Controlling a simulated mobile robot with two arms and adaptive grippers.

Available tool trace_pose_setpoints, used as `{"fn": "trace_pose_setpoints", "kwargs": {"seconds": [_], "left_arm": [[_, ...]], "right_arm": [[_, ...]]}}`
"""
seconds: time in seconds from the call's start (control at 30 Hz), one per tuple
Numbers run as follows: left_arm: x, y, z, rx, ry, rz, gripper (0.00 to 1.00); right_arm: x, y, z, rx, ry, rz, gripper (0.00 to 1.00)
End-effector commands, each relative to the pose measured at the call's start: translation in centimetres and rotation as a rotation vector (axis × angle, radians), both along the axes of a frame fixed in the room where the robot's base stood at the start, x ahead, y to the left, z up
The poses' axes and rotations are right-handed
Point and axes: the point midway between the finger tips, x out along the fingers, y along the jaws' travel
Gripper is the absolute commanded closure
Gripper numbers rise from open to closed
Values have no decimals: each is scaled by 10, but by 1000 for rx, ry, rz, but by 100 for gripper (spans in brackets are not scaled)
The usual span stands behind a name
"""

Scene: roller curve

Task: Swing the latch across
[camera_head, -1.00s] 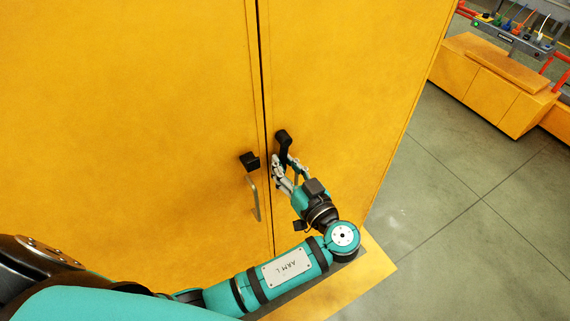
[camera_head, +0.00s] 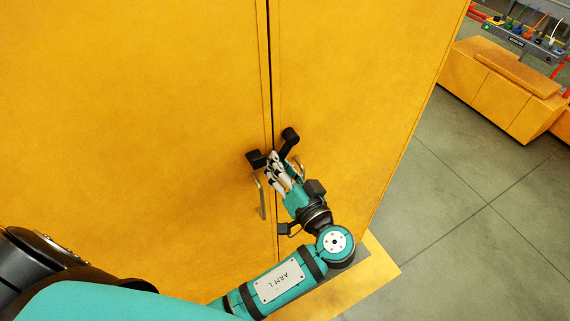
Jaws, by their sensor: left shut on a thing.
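The black latch (camera_head: 290,137) is mounted on the right door of a yellow cabinet, close to the gap between the doors. Its arm slants down and to the left from the pivot, and its lower end is hidden by my fingers. A black catch (camera_head: 255,159) sits on the left door across the gap. My left gripper (camera_head: 275,162) is shut on the latch's lower part, with the fingertips over the gap just right of the catch. Whether latch and catch touch is hidden. My right gripper is not in view.
Metal handles are on the left door (camera_head: 262,198) and the right door (camera_head: 301,168), the second partly behind my gripper. A yellow bench unit (camera_head: 496,92) stands at the upper right. The grey floor (camera_head: 450,190) between is clear.

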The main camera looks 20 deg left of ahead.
Motion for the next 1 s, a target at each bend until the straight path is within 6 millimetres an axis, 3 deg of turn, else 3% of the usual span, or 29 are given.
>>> {"fn": "trace_pose_setpoints", "kwargs": {"seconds": [0.3, 0.83, 0.87, 1.0], "left_arm": [[-6, 4, 6, 82, 107, 1, 100], [-7, 5, 7, 101, 130, 0, 100], [-7, 5, 7, 101, 130, 0, 79], [-7, 5, 7, 101, 130, 0, 61]], "right_arm": [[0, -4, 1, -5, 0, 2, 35], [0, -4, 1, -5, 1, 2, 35], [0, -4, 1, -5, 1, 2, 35], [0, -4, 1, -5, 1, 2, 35]]}}
